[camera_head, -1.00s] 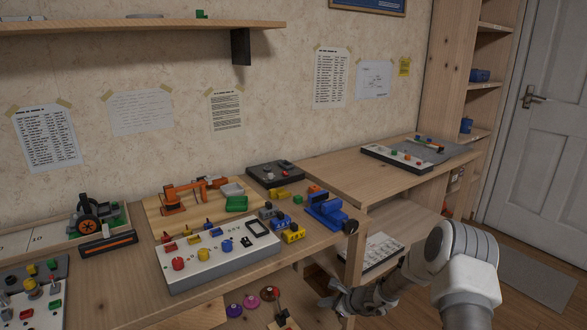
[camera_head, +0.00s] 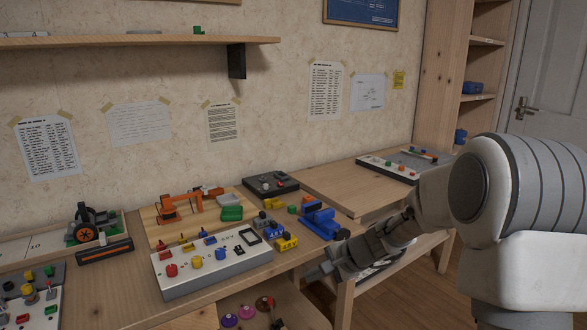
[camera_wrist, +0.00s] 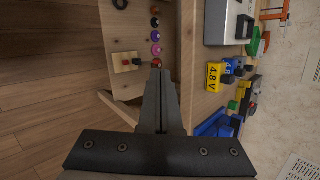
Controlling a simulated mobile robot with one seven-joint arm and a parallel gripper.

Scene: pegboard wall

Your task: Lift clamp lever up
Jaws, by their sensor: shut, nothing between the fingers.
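An orange hinged mechanism (camera_head: 181,204) stands on a wooden board (camera_head: 160,231) on the workbench. It looks like the clamp, but I cannot tell for sure; its orange bar lies roughly level. A blue vise-like device (camera_head: 320,222) sits near the bench's front edge, and it also shows in the wrist view (camera_wrist: 214,124). My gripper (camera_head: 314,274) is in front of the bench edge, below and right of the orange mechanism and apart from it. In the wrist view my gripper's fingers (camera_wrist: 157,70) are together and empty.
A white control panel (camera_head: 215,270) with coloured knobs lies in front of the board. Yellow blocks (camera_head: 287,243) sit beside it. A dark box (camera_head: 271,184) stands behind. A wall shelf (camera_head: 120,41) hangs above.

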